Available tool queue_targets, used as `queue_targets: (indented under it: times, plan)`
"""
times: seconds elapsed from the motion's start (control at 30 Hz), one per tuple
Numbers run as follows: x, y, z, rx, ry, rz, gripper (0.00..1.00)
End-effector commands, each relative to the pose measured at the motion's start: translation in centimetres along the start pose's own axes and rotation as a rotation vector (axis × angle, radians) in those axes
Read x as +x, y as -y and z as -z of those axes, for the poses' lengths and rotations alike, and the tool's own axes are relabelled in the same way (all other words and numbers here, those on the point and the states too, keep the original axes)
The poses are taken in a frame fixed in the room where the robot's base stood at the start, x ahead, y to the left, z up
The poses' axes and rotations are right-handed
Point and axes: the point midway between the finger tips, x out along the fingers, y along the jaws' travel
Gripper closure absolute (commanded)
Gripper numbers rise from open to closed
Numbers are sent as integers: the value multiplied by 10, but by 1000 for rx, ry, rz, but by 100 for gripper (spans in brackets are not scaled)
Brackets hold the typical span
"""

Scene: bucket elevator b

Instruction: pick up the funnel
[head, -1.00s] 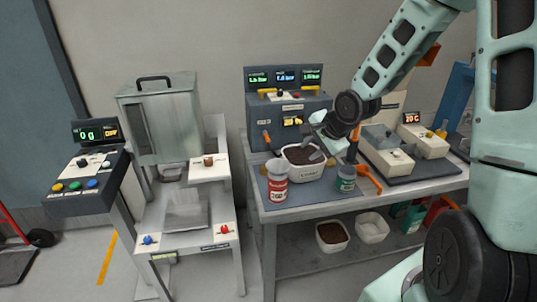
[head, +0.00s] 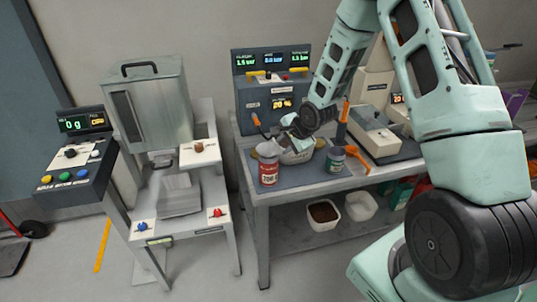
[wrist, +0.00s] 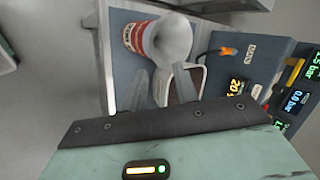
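A pale grey, rounded, cone-like piece that looks like the funnel (wrist: 173,38) shows in the wrist view. It lies just beyond my fingertips and overlaps the red and white can (wrist: 138,38). My gripper (wrist: 173,78) shows two grey fingers with a gap between them; I see no clear grip on the funnel.
A grey control box (head: 270,98) stands behind the tub. A small dark jar (head: 335,160) and an orange-handled tool (head: 357,158) lie to the right. A weighing stand (head: 180,195) is at left. Tubs (head: 323,213) sit on the lower shelf.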

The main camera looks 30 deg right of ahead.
Motion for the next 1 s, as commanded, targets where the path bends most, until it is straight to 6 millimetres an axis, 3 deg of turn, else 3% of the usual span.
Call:
queue_targets:
  times: [0.17, 0.53, 0.87, 1.0]
  plan:
    - [8, -1, -1, -1, 1, -2, 70]
    - [48, -7, -3, 0, 0, -1, 70]
    - [54, -7, -2, 0, 0, 1, 70]
    - [54, -7, -2, 0, 0, 0, 100]
